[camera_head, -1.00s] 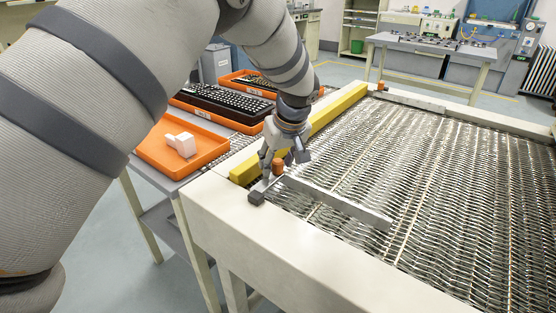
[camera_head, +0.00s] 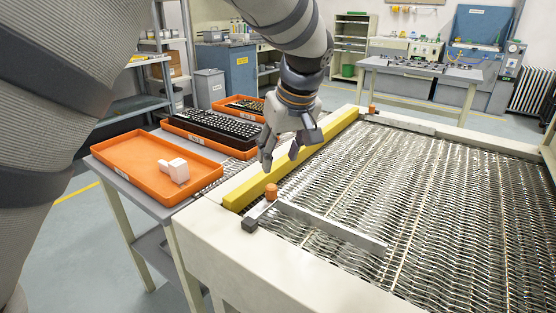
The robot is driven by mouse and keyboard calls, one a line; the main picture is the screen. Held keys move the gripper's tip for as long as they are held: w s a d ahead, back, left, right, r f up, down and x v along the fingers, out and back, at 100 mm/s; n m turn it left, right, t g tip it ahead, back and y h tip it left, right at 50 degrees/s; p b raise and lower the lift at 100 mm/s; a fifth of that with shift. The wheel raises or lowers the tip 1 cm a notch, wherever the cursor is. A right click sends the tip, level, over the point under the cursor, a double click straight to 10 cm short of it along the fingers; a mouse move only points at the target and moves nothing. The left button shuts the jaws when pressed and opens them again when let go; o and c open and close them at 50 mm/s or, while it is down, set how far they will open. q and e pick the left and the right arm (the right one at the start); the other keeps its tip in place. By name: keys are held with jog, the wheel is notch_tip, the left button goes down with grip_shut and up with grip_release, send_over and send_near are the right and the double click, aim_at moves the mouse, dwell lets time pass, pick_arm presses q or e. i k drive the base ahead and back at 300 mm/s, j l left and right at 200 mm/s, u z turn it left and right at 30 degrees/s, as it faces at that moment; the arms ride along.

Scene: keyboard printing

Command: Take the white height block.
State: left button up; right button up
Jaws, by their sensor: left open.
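The white height block (camera_head: 178,170) lies in the front orange tray (camera_head: 128,153), toward the tray's right side. It is a small stepped white piece, and nothing else shows in that tray. My left gripper (camera_head: 279,165) is open and empty. It points down over the yellow bar (camera_head: 300,160) at the left side of the mesh conveyor, to the right of the tray and apart from the block. My right gripper does not show.
A dark keyboard (camera_head: 215,127) sits in a second orange tray behind the first, and another loaded orange tray (camera_head: 240,105) is farther back. A metal bar with an orange knob (camera_head: 271,190) lies across the mesh conveyor (camera_head: 430,190). A shelf rack stands at far left.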

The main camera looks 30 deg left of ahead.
aim_at(177, 169)
jog(key=k, duration=1)
